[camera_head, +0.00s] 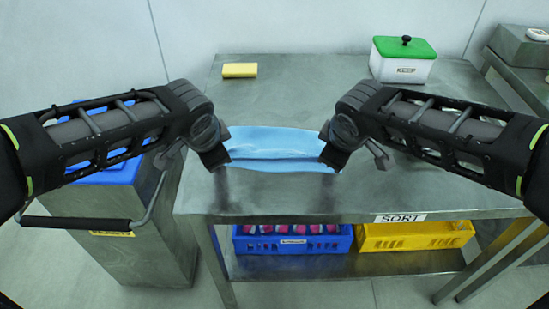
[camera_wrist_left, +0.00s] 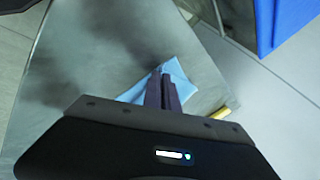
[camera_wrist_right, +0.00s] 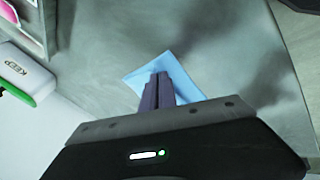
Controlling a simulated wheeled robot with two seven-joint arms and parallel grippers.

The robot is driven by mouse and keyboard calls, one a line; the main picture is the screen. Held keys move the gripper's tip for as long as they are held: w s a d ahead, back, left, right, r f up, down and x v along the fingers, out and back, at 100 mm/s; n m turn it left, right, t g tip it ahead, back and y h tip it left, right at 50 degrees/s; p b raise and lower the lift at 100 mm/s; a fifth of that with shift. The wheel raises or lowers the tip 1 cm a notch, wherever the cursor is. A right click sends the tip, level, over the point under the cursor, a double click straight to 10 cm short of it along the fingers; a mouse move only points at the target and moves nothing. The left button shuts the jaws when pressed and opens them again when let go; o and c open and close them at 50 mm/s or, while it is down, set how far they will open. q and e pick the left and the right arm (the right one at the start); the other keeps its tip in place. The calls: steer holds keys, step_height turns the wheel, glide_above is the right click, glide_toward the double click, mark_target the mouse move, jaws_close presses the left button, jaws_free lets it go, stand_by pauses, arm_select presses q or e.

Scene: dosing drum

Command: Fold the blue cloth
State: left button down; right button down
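The blue cloth (camera_head: 275,142) lies on the metal table between my two grippers, as a wide strip with a crease running across it. My left gripper (camera_head: 224,160) is at its left end and my right gripper (camera_head: 330,158) is at its right end. In the left wrist view the fingers (camera_wrist_left: 166,76) are together, with cloth (camera_wrist_left: 178,70) at and around their tips. In the right wrist view the fingers (camera_wrist_right: 160,80) are also together, with cloth (camera_wrist_right: 180,75) around them. Both appear closed on the cloth; the exact pinch points are hidden.
A yellow block (camera_head: 239,70) lies at the table's back left. A white box with a green lid (camera_head: 403,68) stands at the back right. Blue (camera_head: 290,244) and yellow (camera_head: 410,238) crates sit on the shelf below. A metal bin (camera_head: 150,235) stands left.

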arm_select(q)
steer(key=c, duration=2.1)
jaws_free()
steer(key=shift+a, duration=0.2)
arm_select(e)
steer(key=c, duration=2.1)
jaws_free()
steer(key=shift+d, duration=0.2)
